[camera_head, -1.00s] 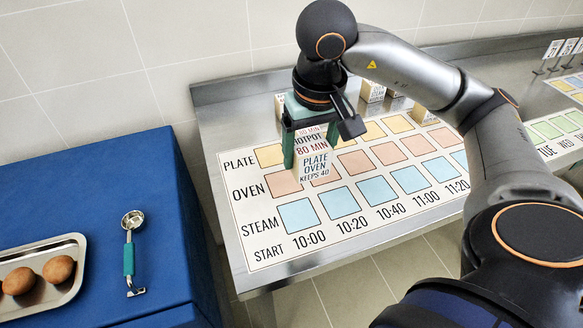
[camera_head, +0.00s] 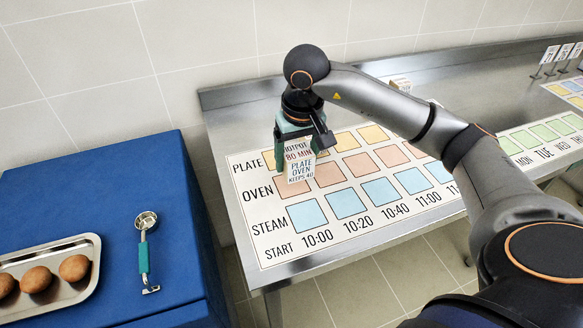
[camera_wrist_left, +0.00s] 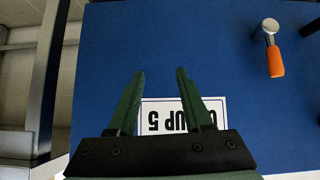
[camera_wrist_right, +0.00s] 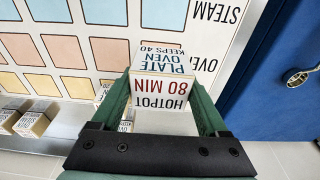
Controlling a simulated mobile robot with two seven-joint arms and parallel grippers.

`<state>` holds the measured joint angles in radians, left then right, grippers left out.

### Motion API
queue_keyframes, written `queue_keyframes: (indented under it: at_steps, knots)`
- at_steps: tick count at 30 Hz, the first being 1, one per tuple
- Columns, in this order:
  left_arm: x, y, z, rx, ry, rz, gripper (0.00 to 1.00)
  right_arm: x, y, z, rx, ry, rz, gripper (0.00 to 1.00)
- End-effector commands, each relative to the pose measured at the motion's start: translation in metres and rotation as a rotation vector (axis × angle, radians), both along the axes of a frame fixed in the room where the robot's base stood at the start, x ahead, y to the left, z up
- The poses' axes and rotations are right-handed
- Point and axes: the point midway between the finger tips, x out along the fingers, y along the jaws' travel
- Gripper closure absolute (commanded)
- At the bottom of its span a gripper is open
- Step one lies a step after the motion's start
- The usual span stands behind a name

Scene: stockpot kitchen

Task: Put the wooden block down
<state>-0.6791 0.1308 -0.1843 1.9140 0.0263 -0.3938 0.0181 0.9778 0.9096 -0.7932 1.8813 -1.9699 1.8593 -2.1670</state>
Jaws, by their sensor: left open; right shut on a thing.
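The wooden block (camera_head: 299,168) has printed faces reading "HOTPOT 80 MIN" and "PLATE OVEN KEEPS 40". My right gripper (camera_head: 297,146) is shut on it, pointing down over the left end of the printed chart (camera_head: 262,247). In the head view the block overlaps the first PLATE and OVEN squares; I cannot tell whether it touches the chart. The right wrist view shows the block (camera_wrist_right: 165,75) between the fingertips.
Other wooden blocks (camera_wrist_right: 35,122) stand at the chart's back side. A blue cabinet (camera_head: 95,190) left of the steel table holds a tray (camera_head: 95,262) of round brown items and a teal-handled scoop (camera_head: 143,255). The chart's STEAM squares (camera_head: 345,203) are bare.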

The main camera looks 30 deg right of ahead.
Motion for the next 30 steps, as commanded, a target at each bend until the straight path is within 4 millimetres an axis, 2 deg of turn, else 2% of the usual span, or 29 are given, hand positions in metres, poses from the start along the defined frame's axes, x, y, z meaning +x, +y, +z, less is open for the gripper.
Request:
queue_keyframes:
  at_steps: [3,6,11,18,30]
  knots:
    - [0.0,0.0,0.001,0.0,0.0,0.0,0.5,0.015,-0.003,-0.019,0.002,0.002,-0.001,0.86]
    - [0.0,0.0,0.002,0.0,0.0,0.0,0.5,0.023,-0.005,-0.028,0.002,0.0,0.0,0.86]
    - [0.0,0.0,0.002,0.0,0.001,0.0,0.5,0.031,-0.007,-0.039,0.0,0.001,-0.001,0.86]
    - [0.0,0.0,0.008,0.0,0.001,0.0,0.5,0.031,-0.007,-0.067,0.001,0.001,0.0,0.86]
    - [0.0,0.0,0.002,0.0,0.001,0.0,0.5,0.032,-0.008,-0.074,0.0,-0.003,0.0,0.86]
